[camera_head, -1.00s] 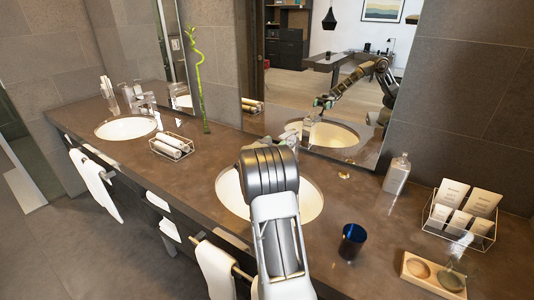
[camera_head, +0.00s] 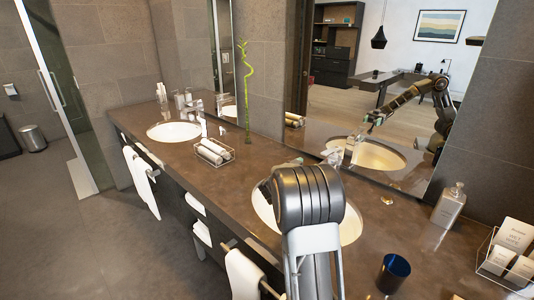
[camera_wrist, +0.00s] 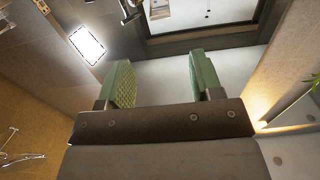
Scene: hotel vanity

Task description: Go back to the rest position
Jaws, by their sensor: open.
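My gripper (camera_wrist: 163,80) shows in the wrist view with its two green fingers wide apart and nothing between them. That view looks up past the fingers at walls and a bright ceiling lamp (camera_wrist: 87,45). In the head view my arm reaches over the near basin (camera_head: 263,212), and the arm itself hides most of the gripper. The mirror (camera_head: 400,110) reflects the bent arm with the green fingers low at its left end.
The stone counter (camera_head: 225,190) holds a rolled-towel basket (camera_head: 229,160), a bamboo stem (camera_head: 245,85) and the far basin (camera_head: 174,137) on the left. A soap bottle (camera_head: 448,206), a dark blue cup (camera_head: 393,272) and a wire rack of packets (camera_head: 484,252) stand right.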

